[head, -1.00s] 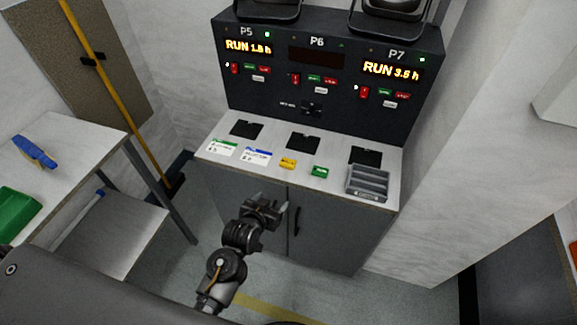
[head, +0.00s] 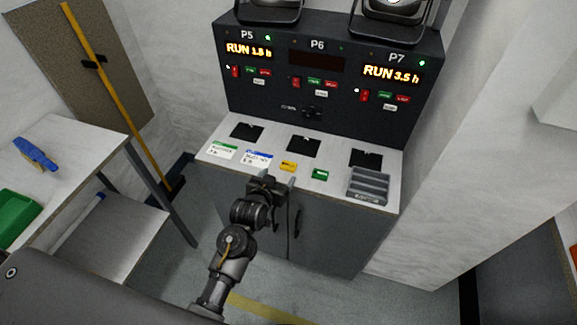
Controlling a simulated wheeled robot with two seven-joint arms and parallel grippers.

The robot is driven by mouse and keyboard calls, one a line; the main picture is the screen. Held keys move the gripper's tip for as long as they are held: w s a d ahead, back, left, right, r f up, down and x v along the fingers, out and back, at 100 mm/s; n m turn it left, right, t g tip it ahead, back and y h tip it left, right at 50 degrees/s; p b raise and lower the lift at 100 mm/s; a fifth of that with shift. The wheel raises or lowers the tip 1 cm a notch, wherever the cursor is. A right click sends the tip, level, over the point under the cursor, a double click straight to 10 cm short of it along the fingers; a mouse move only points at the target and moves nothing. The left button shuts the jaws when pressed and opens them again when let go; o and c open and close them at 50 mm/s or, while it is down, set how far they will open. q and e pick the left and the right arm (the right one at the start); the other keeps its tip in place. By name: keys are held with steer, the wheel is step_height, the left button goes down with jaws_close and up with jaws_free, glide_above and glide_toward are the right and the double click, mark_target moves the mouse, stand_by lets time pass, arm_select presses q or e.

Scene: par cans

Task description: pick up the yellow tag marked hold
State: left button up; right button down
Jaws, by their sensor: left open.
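The yellow tag (head: 288,166) lies flat on the light cabinet top (head: 330,192), between a blue-edged white card (head: 257,159) and a green tag (head: 320,174). Its lettering is too small to read. My left gripper (head: 269,178) is open and empty at the front edge of the cabinet top, a little in front of and to the left of the yellow tag. It is apart from the tag in the picture. My right gripper is not in view.
A green-edged card (head: 222,149) lies at the left of the top, and a grey slotted tray (head: 368,187) at the right. Black pads (head: 304,145) lie behind. A dark panel (head: 320,85) with P5, P6 and P7 rises at the back. A side table (head: 75,140) stands left.

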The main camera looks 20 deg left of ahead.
mark_target(287, 167)
arm_select(q)
steer(key=x, duration=0.3)
steer(key=p+x, duration=0.1)
steer(key=x, duration=0.1)
steer(key=shift+w+d+r, duration=0.1)
steer(key=shift+d+r, duration=0.05)
steer(key=shift+d, duration=0.15)
steer(key=shift+c, duration=0.2)
steer(key=c, duration=1)
steer(key=shift+r, duration=0.1)
step_height(287, 167, up, 10)
steer(key=shift+b, duration=0.35)
